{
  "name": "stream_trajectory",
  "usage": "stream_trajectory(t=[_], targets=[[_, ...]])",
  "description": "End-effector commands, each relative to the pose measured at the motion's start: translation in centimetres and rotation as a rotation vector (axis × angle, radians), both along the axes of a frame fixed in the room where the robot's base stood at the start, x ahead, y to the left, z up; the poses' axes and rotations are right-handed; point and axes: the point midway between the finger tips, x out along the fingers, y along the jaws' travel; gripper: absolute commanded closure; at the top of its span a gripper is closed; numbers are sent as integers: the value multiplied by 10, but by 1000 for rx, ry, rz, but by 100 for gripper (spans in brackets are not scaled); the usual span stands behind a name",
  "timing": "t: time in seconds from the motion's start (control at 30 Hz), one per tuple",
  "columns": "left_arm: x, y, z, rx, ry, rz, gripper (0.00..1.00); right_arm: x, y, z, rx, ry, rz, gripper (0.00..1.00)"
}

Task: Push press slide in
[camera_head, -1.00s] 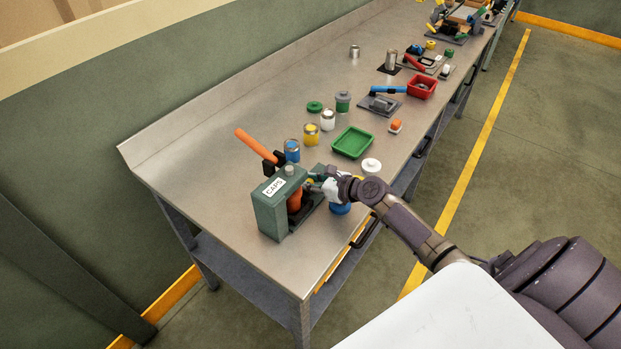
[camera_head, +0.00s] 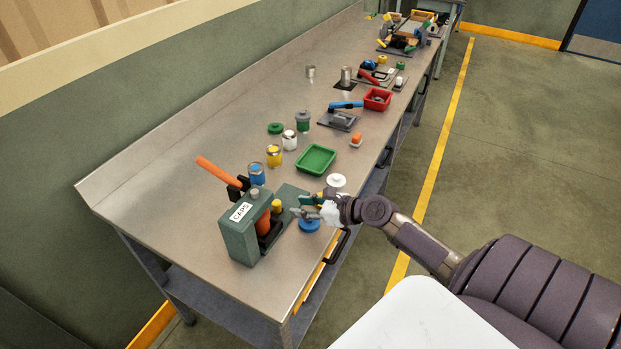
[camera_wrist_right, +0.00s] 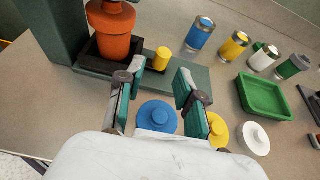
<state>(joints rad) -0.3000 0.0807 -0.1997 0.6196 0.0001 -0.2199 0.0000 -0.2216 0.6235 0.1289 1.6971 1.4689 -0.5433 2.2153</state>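The green press (camera_head: 240,233) labelled CAPS stands at the near end of the bench, its orange lever (camera_head: 219,169) raised to the upper left. Its black slide (camera_head: 270,238) lies under the orange ram (camera_wrist_right: 112,30), whose lower end sits within the slide's rim in the right wrist view; contact is unclear. A yellow knob (camera_head: 277,206) stands at the slide's outer end; it also shows in the right wrist view (camera_wrist_right: 162,58). My right gripper (camera_head: 301,206) is open and empty, beside the knob and apart from it. My left gripper is out of view.
A blue lid (camera_head: 309,225) lies below my right gripper, with a white lid (camera_head: 336,181) and a yellow lid (camera_wrist_right: 219,130) nearby. Blue (camera_head: 257,173), yellow (camera_head: 274,156) and white (camera_head: 289,139) cans stand behind the green tray (camera_head: 316,160).

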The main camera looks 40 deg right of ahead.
Motion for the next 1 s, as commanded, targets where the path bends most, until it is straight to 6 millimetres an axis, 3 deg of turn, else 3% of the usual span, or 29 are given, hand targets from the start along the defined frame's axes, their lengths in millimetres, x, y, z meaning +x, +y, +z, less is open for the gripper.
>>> stream_trajectory(t=[0.23, 1.0], targets=[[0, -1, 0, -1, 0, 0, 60, -21, -9, 9, 0, 0, -1, 64], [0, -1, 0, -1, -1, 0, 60, -21, -9, 10, 0, 0, -1, 64]])
